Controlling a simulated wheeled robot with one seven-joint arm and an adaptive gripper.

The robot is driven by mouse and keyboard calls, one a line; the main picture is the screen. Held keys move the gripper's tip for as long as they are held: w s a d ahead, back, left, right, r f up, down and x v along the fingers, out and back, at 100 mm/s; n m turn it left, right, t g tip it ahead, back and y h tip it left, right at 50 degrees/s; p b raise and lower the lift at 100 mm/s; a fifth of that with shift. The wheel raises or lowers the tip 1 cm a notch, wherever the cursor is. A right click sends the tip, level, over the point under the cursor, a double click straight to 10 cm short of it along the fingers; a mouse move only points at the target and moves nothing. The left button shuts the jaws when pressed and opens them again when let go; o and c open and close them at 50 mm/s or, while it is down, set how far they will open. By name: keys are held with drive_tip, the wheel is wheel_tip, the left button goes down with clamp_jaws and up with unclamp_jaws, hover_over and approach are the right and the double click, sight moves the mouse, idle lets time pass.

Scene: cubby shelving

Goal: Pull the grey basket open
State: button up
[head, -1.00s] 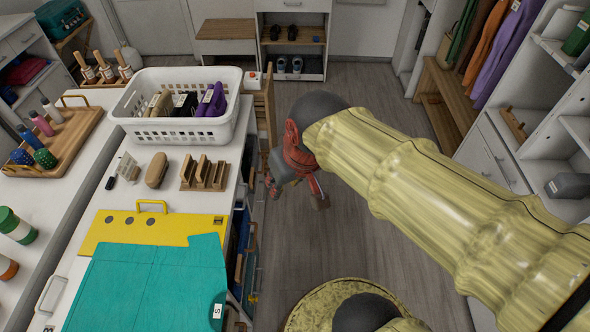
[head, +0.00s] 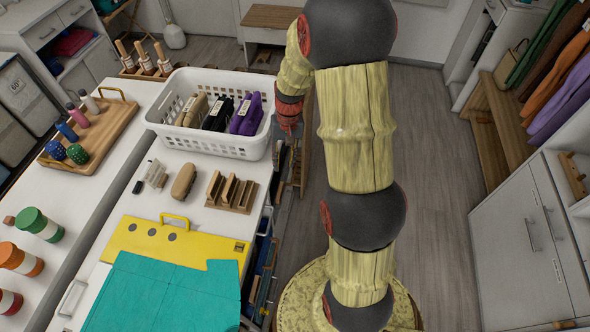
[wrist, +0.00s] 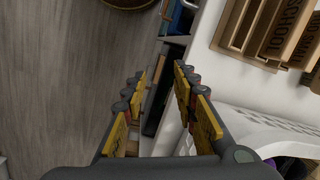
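No basket that I can clearly tell as grey shows in either view; the cubby fronts under the white counter (head: 165,208) are seen steeply from above and partly hidden. My gripper (wrist: 160,82) is open in the wrist view, its two black-and-yellow fingers apart and pointing along the cubby fronts at the counter's edge. A dark, narrow gap and pale panels show between the fingers, and I see nothing gripped. In the head view my gripper is small and mostly hidden beside the counter's right edge, near the white basket (head: 168,118).
The white basket holds several pouches and stands on the counter. A slotted wooden holder (head: 231,192) and a yellow board (head: 130,240) lie nearer. A metal handle (wrist: 176,40) juts from the cubby front. Grey wooden floor (head: 430,200) is clear on the right.

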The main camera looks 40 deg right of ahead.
drive_tip(key=w+d+f+m+y+p, duration=0.1)
drive_tip(key=d+f, duration=0.3)
drive_tip(key=f, duration=0.5)
drive_tip(key=m+t+h+p, duration=0.1)
drive_tip(key=m+t, duration=0.1)
drive_tip(key=m, duration=0.1)
approach(294, 173)
drive_tip(key=f, duration=0.5)
drive_tip(key=a+f+b, duration=0.1)
drive_tip(key=f, duration=0.2)
drive_tip(key=shift+w, duration=0.4)
drive_tip(key=shift+r, duration=0.1)
drive_tip(key=shift+c, duration=0.2)
clamp_jaws()
